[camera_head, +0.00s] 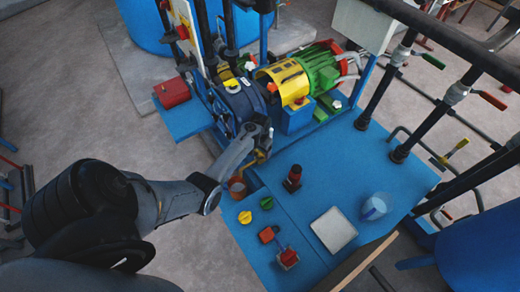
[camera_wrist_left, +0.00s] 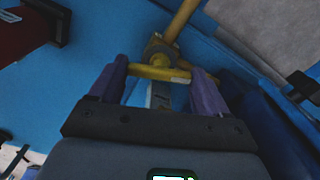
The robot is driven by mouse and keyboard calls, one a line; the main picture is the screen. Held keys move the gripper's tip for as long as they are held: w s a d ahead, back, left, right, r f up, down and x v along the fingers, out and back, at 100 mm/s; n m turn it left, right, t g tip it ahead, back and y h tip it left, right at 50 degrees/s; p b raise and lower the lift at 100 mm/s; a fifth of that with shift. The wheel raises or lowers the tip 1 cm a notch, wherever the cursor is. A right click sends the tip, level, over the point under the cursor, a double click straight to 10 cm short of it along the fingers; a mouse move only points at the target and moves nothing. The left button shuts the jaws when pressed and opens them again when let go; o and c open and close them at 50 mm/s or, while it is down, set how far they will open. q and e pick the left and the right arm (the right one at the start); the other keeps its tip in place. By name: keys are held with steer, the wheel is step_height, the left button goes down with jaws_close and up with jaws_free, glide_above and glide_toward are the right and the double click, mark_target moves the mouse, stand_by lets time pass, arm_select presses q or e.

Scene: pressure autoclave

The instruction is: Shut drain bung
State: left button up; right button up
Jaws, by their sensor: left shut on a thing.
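The drain bung appears to be the yellow fitting in the left wrist view, with a yellow crossbar handle (camera_wrist_left: 160,73) below a yellow pipe (camera_wrist_left: 183,18). My left gripper (camera_wrist_left: 160,75) has its two purple fingers at either end of the crossbar and is shut on it. In the head view my left arm reaches in from the left, and its gripper (camera_head: 262,140) is at the pump's lower edge. A small yellow bent pipe (camera_head: 258,158) shows just below it. The handle itself is mostly hidden there. My right gripper is not in view.
A reddish bucket (camera_head: 237,187) stands below the yellow pipe. The green and yellow motor (camera_head: 300,78) is behind the gripper. The blue table (camera_head: 345,165) at right bears a red-topped black item (camera_head: 293,177), a white tray (camera_head: 334,229), a clear beaker (camera_head: 374,208) and small coloured parts.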

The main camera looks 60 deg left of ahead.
arm_select(q)
steer(key=shift+r+m+p, duration=0.3)
steer(key=shift+m+p, duration=0.8)
steer(key=shift+m, duration=0.1)
steer(key=shift+f+m, duration=0.1)
steer(key=shift+m, duration=0.4)
steer(key=shift+f+m+p, duration=0.2)
steer(key=shift+m+p, duration=0.1)
steer(key=shift+m, duration=0.1)
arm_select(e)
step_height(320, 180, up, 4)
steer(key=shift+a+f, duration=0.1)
arm_select(q)
steer(key=o, duration=1)
steer(key=shift+r, duration=0.1)
